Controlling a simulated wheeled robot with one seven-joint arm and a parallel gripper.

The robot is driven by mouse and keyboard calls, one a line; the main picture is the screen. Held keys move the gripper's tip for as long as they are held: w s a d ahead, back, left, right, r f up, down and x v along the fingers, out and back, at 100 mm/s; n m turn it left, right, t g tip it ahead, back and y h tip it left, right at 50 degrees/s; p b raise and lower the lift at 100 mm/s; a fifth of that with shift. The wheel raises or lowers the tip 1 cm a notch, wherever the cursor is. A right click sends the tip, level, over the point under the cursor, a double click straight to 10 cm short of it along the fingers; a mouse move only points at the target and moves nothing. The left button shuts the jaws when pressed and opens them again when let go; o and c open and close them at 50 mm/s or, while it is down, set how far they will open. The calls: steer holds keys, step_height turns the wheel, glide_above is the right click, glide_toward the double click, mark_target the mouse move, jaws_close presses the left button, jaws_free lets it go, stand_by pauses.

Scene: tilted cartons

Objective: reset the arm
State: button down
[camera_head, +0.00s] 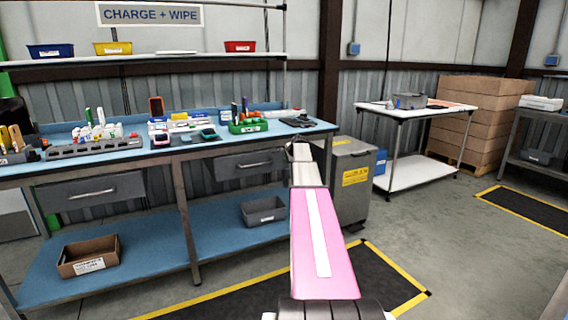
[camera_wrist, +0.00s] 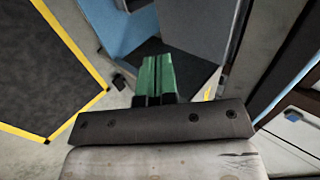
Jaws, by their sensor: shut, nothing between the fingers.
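My arm reaches forward from the bottom of the head view, its pink, white-striped link pointing away from me toward the bench's right end. My gripper shows in the wrist view (camera_wrist: 157,62) as two green fingers pressed together, with nothing between them. In the head view the fingers are too small and hidden by the arm to make out. Under the fingers in the wrist view are a dark surface and grey floor, apart from them.
A blue workbench (camera_head: 226,149) with trays and devices stands at left and centre. A grey cabinet (camera_head: 349,195) stands just right of my arm. A white table (camera_head: 420,111) and stacked cartons (camera_head: 485,112) are farther right. Open floor (camera_head: 440,225) lies between.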

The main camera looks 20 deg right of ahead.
steer(key=s+a+f+n+g, duration=0.25)
steer(key=s+a+f, duration=0.25)
steer(key=s+a, duration=0.25)
steer(key=s+a+f+n+g+y, duration=0.1)
steer(key=s+a+f+n, duration=0.2)
steer(key=s+a+f, duration=0.45)
steer(key=s+a+f+n+g, duration=0.1)
steer(key=s+a+f+n, duration=0.15)
steer(key=s+a, duration=0.55)
steer(key=s+a+f+n+g, duration=0.2)
steer(key=s+a+f+n, duration=0.1)
steer(key=s+a, duration=0.5)
steer(key=s+a+f+n+g+h, duration=0.1)
steer(key=s+a+f+n+g, duration=0.2)
steer(key=s, duration=1)
steer(key=a+f+n, duration=0.1)
steer(key=a+n, duration=0.2)
steer(key=a, duration=0.2)
steer(key=shift+s+f+n, duration=0.25)
steer(key=shift+n, duration=0.05)
